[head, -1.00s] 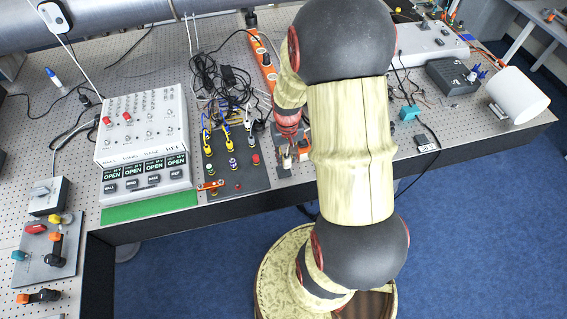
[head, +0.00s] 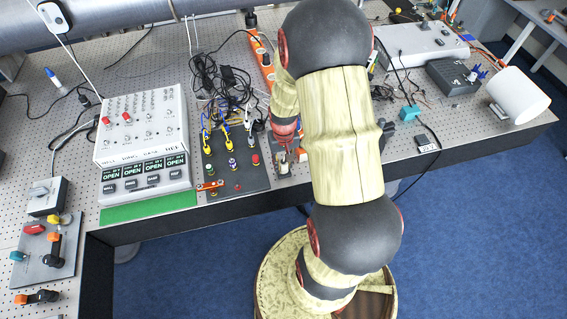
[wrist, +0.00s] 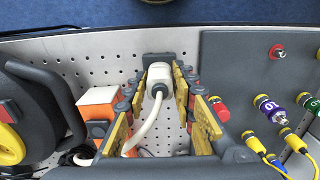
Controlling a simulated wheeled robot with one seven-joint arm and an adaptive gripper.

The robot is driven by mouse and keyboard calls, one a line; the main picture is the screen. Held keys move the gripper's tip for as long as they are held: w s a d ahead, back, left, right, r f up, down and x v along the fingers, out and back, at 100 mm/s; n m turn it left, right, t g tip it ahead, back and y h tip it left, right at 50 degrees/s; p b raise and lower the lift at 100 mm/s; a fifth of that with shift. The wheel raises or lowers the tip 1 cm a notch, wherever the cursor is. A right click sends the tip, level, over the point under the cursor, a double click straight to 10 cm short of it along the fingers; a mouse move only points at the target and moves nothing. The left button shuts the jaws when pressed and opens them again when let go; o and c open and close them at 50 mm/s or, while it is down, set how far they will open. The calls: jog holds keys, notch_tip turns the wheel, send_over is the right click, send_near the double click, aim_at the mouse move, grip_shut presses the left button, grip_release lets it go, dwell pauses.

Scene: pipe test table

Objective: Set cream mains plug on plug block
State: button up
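The cream mains plug (wrist: 159,77) sits between my gripper's fingertips in the wrist view, with its pale cord (wrist: 142,132) curving back toward the camera. My gripper (wrist: 160,83) has gold-padded fingers close against both sides of the plug. A dark grey block (wrist: 156,58), which looks like the plug block, shows just beyond the plug. The plug overlaps its near edge in the picture, and I cannot tell whether they touch. In the head view my gripper (head: 287,158) is low over the table, right of the dark connector panel, and the plug is mostly hidden.
An orange-and-white box (wrist: 99,108) stands left of my gripper in the wrist view. The dark panel (wrist: 240,65) with coloured connectors and yellow leads is on the right. A black reel-like thing (wrist: 30,115) is at far left. The table edge is close beyond the block.

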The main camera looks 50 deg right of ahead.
aim_at(283, 163)
jog(key=o, duration=0.3)
jog(key=shift+r, duration=0.1)
notch_tip(283, 163, up, 12)
jog(key=p, duration=0.1)
jog(key=w+a+r+n+t, duration=0.1)
jog(key=a+r+n+t, duration=0.15)
jog(key=a+r, duration=0.85)
jog(key=s+a+r+n+t, duration=0.3)
jog(key=s+a+r, duration=0.5)
jog(key=a+r, duration=0.3)
jog(key=shift+s+a+r+n, duration=0.25)
jog(key=shift+a+r+n, duration=0.15)
jog(key=shift+r, duration=0.2)
